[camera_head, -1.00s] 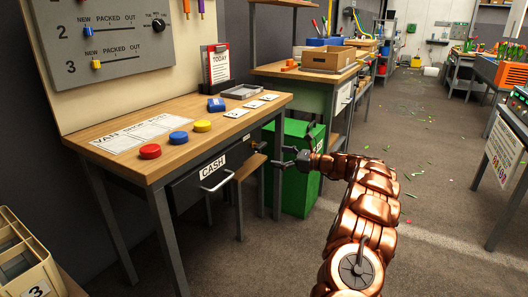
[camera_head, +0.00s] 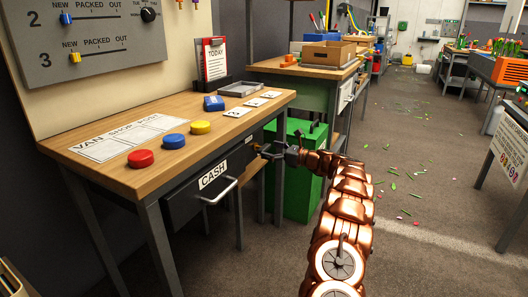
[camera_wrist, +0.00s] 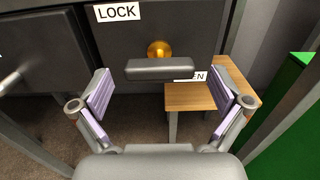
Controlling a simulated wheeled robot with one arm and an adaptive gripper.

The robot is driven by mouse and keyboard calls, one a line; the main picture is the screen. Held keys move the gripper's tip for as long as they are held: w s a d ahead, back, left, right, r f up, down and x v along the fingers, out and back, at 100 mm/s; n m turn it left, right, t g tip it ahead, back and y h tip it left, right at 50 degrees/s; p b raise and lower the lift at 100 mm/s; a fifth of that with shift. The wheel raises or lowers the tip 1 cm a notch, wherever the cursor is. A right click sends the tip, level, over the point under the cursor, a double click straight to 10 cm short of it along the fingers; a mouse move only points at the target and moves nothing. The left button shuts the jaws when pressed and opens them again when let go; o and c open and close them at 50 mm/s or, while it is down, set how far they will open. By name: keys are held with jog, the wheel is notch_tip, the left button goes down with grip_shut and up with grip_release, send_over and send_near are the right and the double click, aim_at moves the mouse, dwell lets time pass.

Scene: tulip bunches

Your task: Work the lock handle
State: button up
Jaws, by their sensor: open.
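The lock handle (camera_wrist: 159,69) is a dark horizontal bar on a brass hub (camera_wrist: 159,49), in the wrist view. It sits on a dark panel under a white "LOCK" label (camera_wrist: 116,12). A second white label (camera_wrist: 195,76), partly hidden by the bar, ends in "EN". My gripper (camera_wrist: 161,92) is open, its two padded fingers on either side of the bar's ends, apart from it. In the head view my gripper (camera_head: 264,150) is at the right end of the bench front, beside the CASH drawer (camera_head: 212,177); the handle is hard to make out there.
A wooden stool (camera_wrist: 192,97) stands below the panel. A green bin (camera_head: 298,185) is close to my gripper on the right. The bench top (camera_head: 175,125) holds red, blue and yellow buttons. Open floor (camera_head: 415,175) with scattered petals lies to the right.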

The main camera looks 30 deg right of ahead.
jog(key=shift+x, duration=1.15)
jog(key=shift+c, duration=0.4)
jog(key=c, duration=1)
